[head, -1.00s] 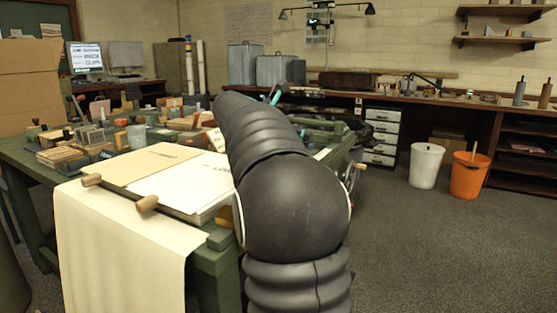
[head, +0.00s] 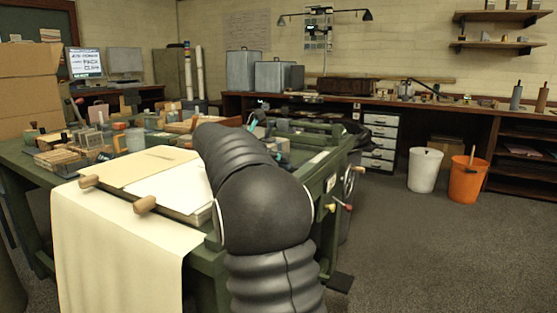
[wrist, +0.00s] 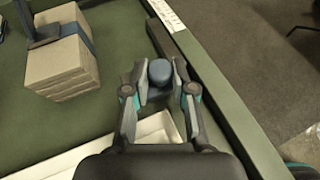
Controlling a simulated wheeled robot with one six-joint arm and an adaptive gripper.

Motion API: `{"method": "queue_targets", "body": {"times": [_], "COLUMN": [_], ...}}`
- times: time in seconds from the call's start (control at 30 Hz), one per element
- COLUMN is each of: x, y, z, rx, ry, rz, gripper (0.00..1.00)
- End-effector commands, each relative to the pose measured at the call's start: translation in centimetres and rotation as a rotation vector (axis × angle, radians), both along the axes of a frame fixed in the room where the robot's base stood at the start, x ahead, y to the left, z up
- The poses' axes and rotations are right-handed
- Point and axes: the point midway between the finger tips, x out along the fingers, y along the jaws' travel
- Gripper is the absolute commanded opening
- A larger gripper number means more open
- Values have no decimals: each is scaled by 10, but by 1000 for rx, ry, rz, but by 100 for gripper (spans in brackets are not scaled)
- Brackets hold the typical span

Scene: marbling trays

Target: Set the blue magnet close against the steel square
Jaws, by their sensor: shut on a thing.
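My gripper (wrist: 160,84) is shut on a dark blue, round-topped piece, the blue magnet (wrist: 160,72), held between its fingertips in the wrist view. It is over the green table near the edge rail; its height above the surface is hard to judge. A dark, upright metal-looking piece (wrist: 42,38) stands at the top left, by a banded pale block; I cannot tell whether it is the steel square. In the head view my arm hides most of the gripper, and I cannot pick out the magnet or the square there.
The pale banded block (wrist: 62,68) stands left of my gripper. A raised green rail (wrist: 215,85) with a paper strip runs along its right. A white-edged tray (wrist: 125,145) lies below. Bare green surface lies between block and gripper. Several tools crowd the table's left in the head view.

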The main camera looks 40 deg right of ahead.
Motion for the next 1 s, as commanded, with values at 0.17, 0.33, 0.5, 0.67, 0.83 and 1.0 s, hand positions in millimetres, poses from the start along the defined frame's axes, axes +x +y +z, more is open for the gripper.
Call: {"method": "queue_targets", "body": {"times": [0.17,0.33,0.5,0.67,0.83,1.0], "x": [1,1,2,2,3,2], "y": [-1,0,3,20,51,81], "z": [-13,-10,-7,2,15,28], "rx": [14,11,9,8,8,8], "ry": [15,12,9,7,7,6], "rz": [-2,0,1,4,5,3], "gripper": [50,50,50,50,50,50]}}
